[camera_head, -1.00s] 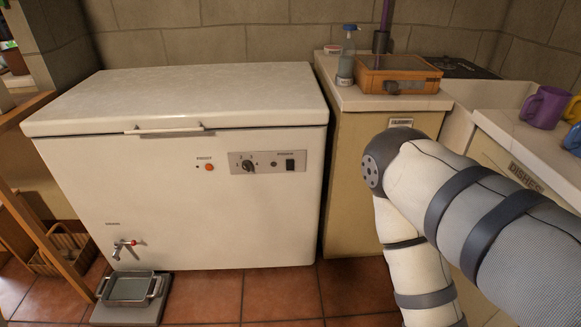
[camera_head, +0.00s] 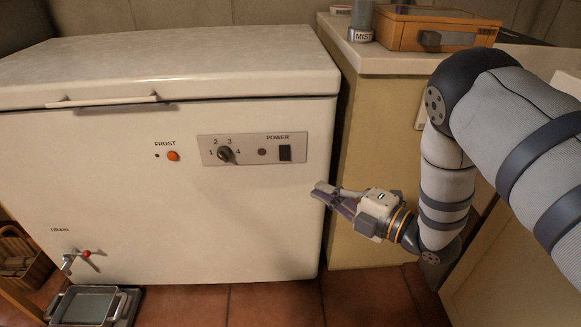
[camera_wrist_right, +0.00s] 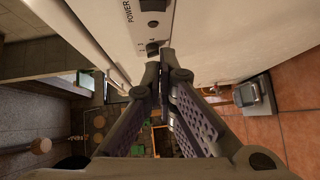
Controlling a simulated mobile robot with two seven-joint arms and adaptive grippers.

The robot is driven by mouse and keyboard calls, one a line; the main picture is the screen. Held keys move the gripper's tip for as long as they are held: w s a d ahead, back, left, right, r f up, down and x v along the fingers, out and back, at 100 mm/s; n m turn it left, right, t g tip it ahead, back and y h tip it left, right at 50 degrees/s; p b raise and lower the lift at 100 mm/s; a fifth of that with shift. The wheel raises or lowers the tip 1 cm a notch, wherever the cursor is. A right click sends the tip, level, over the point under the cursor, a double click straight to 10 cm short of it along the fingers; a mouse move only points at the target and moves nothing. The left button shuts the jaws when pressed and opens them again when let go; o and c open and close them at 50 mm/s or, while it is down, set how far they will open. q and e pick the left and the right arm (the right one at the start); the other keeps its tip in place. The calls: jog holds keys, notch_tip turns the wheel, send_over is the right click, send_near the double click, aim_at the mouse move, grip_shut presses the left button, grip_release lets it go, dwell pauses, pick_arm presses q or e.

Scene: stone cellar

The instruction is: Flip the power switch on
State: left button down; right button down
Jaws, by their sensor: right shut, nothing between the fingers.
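The black power switch (camera_head: 285,153) sits at the right end of the grey control panel on the front of the white chest freezer, under the word POWER. It also shows in the right wrist view (camera_wrist_right: 149,5), near the top edge. I cannot tell its on or off position. My right gripper (camera_head: 319,190) is shut and empty, below and to the right of the switch, close to the freezer's right front edge. Its fingertips (camera_wrist_right: 159,62) point toward the panel in the wrist view and are apart from the switch. My left gripper is not in view.
The panel also carries a numbered dial (camera_head: 225,154) and a small round light (camera_head: 262,152). An orange FROST button (camera_head: 173,156) is to the left. A drain tap (camera_head: 78,257) stands above a metal tray (camera_head: 88,306). A counter (camera_head: 385,60) stands right of the freezer.

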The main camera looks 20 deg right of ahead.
jog(key=shift+s+a+r, duration=0.1)
jog(key=shift+s, duration=0.05)
jog(key=b, duration=0.3)
send_near(284, 153)
jog(key=w+a+f, duration=0.2)
jog(key=w+a, duration=0.2)
jog(key=a, duration=0.1)
jog(key=shift+w+r, duration=0.25)
jog(key=shift+w, duration=0.1)
